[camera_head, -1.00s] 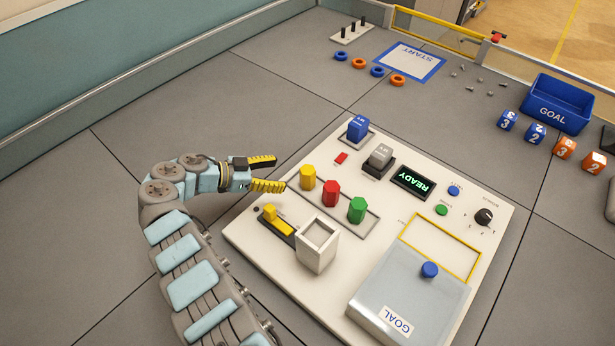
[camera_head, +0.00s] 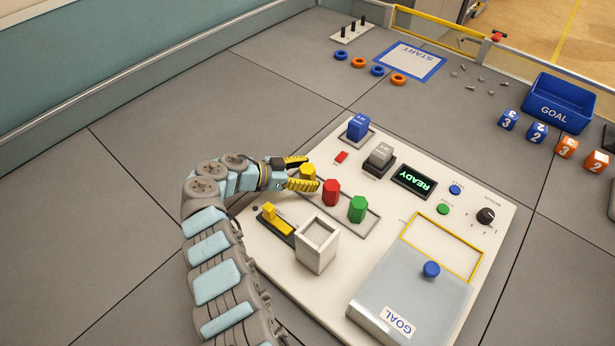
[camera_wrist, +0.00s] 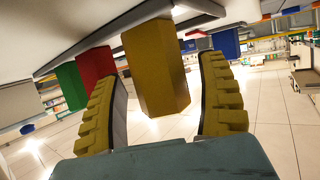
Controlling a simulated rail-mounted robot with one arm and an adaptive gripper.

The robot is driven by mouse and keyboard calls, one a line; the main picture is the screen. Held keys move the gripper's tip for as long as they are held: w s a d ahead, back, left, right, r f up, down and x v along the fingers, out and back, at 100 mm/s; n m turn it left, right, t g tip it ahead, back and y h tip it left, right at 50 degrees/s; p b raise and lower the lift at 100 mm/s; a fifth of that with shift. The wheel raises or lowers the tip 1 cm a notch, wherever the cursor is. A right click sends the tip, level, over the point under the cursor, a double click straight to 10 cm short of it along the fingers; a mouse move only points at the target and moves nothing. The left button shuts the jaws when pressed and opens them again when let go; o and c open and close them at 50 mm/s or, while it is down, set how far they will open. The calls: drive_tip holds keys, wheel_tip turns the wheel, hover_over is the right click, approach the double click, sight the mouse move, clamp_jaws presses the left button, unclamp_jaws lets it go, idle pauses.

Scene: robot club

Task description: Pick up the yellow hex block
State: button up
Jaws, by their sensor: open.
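The yellow hex block (camera_head: 307,171) stands upright on the white task board, partly hidden by my gripper in the head view. In the wrist view the yellow hex block (camera_wrist: 155,68) rises between my two fingers, with a visible gap on each side. My gripper (camera_head: 299,173) is open, with one yellow ridged finger on each side of the block. It also shows in the wrist view (camera_wrist: 163,95). The red hex block (camera_head: 331,193) stands close to the right of the near finger, and the green hex block (camera_head: 357,209) stands beyond it.
Grey floor left of the board is free.

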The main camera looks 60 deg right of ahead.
sight(307, 169)
drive_tip(key=c, duration=1.3)
wheel_tip(307, 169, up, 3)
drive_tip(key=shift+w+a+f+p, duration=0.1)
drive_tip(key=shift+p, duration=0.55)
drive_tip(key=shift+r, duration=0.4)
drive_tip(key=s+a+r+p, duration=0.9)
drive_tip(key=p, duration=1.3)
drive_tip(key=shift+s+a+r, duration=0.25)
drive_tip(key=shift+s+a, duration=0.1)
drive_tip(key=shift+a, duration=0.05)
